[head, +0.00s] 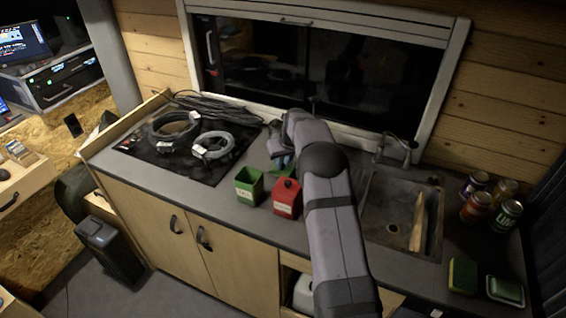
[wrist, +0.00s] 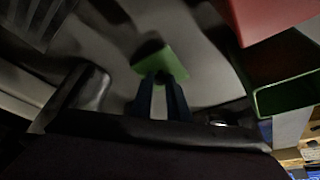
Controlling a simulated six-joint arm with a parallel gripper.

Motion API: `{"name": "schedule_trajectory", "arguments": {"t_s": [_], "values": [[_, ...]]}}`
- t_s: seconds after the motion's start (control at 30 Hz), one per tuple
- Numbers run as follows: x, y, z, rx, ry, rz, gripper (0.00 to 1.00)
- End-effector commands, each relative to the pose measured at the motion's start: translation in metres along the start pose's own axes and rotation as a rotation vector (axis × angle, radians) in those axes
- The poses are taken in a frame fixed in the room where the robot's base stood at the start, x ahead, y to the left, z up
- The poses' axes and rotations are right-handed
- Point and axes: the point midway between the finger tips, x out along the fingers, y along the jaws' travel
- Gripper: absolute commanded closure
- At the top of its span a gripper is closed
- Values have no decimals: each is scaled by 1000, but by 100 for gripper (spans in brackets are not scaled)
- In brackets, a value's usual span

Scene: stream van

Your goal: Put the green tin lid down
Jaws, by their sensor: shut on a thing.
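My gripper (wrist: 160,80) is shut on the green tin lid (wrist: 158,62), a small green square at its fingertips in the wrist view. The green tin (head: 249,186) stands open-topped on the counter, in front and to the left of my gripper. It also shows at the right of the wrist view (wrist: 287,92). The lid is apart from this tin.
A red tin (head: 287,199) with a dark knob on top stands right of the green tin. Cable coils (head: 212,146) lie on the dark hob at left. A sink (head: 395,235) with a wooden utensil, several cans (head: 475,207) and a sponge (head: 462,275) are at right.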

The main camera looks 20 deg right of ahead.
Motion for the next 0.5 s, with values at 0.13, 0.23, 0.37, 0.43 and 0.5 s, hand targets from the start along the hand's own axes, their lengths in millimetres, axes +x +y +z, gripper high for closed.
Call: {"name": "schedule_trajectory", "arguments": {"t_s": [0.13, 0.23, 0.37, 0.43, 0.5], "values": [[7, 0, 3, 1, 0, 0, 100], [7, 0, 3, 0, 1, 0, 100], [8, 0, 3, 0, 1, 0, 100], [9, 0, 4, 1, 1, 0, 100], [11, 0, 5, 1, 1, 0, 100]]}}
